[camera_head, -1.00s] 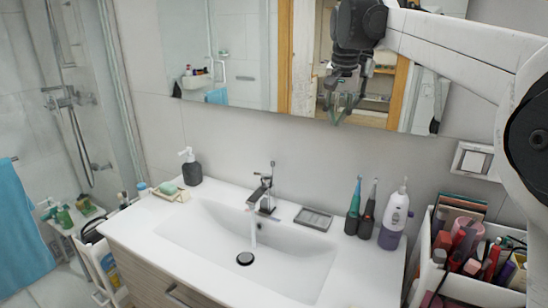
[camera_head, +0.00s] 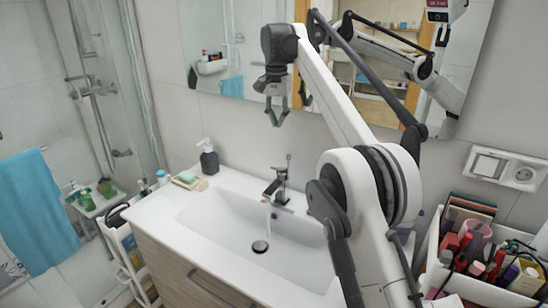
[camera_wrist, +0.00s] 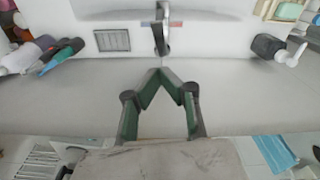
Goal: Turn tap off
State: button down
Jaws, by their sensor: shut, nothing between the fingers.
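The chrome tap (camera_head: 277,188) stands at the back edge of the white sink (camera_head: 215,240), with its thin lever (camera_head: 288,165) pointing up. A stream of water (camera_head: 268,220) runs from the spout into the basin. My gripper (camera_head: 277,122) is raised above and behind the tap, in front of the mirror, pointing down. It is shut and empty. In the wrist view the tap (camera_wrist: 162,30) shows upside down beyond the shut fingertips (camera_wrist: 158,70), with a gap between them.
A dark soap dispenser (camera_head: 208,157) and a soap dish (camera_head: 190,180) stand left of the tap. A white box of cosmetics (camera_head: 435,275) is at the right. My arm hides the counter right of the tap. The mirror (camera_head: 225,75) hangs behind.

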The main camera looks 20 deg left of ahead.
jog(key=f, duration=1.1)
jog(key=shift+s+f, duration=0.15)
jog(key=shift+s, duration=0.1)
jog(key=shift+s+f, duration=0.55)
jog(key=shift+f, duration=0.35)
